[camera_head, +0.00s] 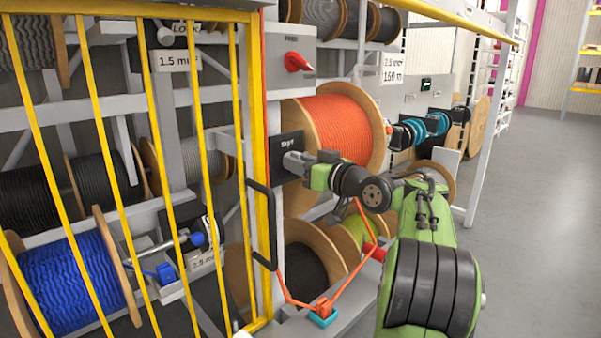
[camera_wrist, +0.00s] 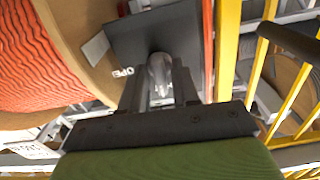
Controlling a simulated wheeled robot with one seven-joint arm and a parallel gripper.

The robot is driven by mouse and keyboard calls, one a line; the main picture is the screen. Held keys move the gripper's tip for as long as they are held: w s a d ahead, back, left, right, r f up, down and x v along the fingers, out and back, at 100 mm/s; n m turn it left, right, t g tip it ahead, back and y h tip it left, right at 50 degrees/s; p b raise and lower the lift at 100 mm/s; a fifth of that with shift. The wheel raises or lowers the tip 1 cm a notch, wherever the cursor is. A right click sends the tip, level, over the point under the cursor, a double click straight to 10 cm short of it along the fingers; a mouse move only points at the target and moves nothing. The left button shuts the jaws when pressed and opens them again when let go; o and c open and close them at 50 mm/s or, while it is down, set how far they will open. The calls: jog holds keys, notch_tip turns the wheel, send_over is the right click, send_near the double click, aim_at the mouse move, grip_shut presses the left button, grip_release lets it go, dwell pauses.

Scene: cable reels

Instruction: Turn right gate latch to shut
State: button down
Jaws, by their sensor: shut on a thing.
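The right gate latch is a black plate (camera_head: 287,147) with a label that seems to read "Shut", on the post beside the yellow gate (camera_head: 256,110). The plate also shows in the wrist view (camera_wrist: 128,40), with part of the word "OPEN" visible. A grey metal latch handle (camera_wrist: 159,72) stands out from the plate. My gripper (camera_head: 292,164) reaches the plate from the right, and its dark fingers (camera_wrist: 160,92) are closed on both sides of the handle. The fingers hide part of the handle, and I cannot tell its exact angle.
A reel of orange cable (camera_head: 340,128) stands close behind my gripper. A black gate handle (camera_head: 262,225) is below the latch. A red knob (camera_head: 297,63) is on a grey box above. An orange folding arm (camera_head: 335,300) lies below my arm. Clear floor (camera_head: 540,200) is on the right.

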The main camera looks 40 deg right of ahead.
jog(key=shift+n, duration=0.5)
jog(key=c, duration=1.2)
grip_release()
jog(key=shift+o, duration=0.2)
jog(key=shift+s, duration=0.15)
jog(key=s, duration=1.5)
jog(key=shift+s+d+b, duration=0.25)
jog(key=shift+b, duration=0.05)
